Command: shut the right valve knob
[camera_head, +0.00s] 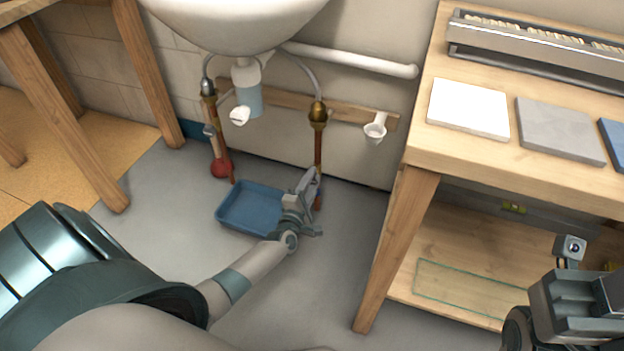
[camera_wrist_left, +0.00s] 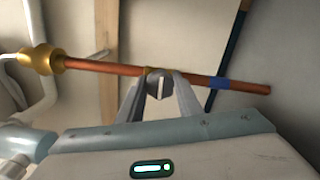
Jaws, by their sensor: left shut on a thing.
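The right valve knob (camera_wrist_left: 158,85) is a small grey knob with a slot-like dark line, set on a brass fitting of the right copper pipe (camera_head: 318,150). In the left wrist view the pipe (camera_wrist_left: 105,68) runs across the picture. My left gripper (camera_head: 312,183) is at the lower part of this pipe. In the left wrist view its fingers (camera_wrist_left: 159,88) are shut on the knob, one on each side. In the head view the gripper hides the knob. Part of my right gripper (camera_head: 580,300) shows at the lower right, away from the pipes; its fingers cannot be made out.
A blue tray (camera_head: 232,222) lies on the floor beside my left gripper. The sink (camera_head: 235,22) hangs above, with a white drain (camera_head: 247,90). A left pipe with a red object (camera_head: 221,168) stands behind the tray. A wooden workbench (camera_head: 392,245) bounds the right side.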

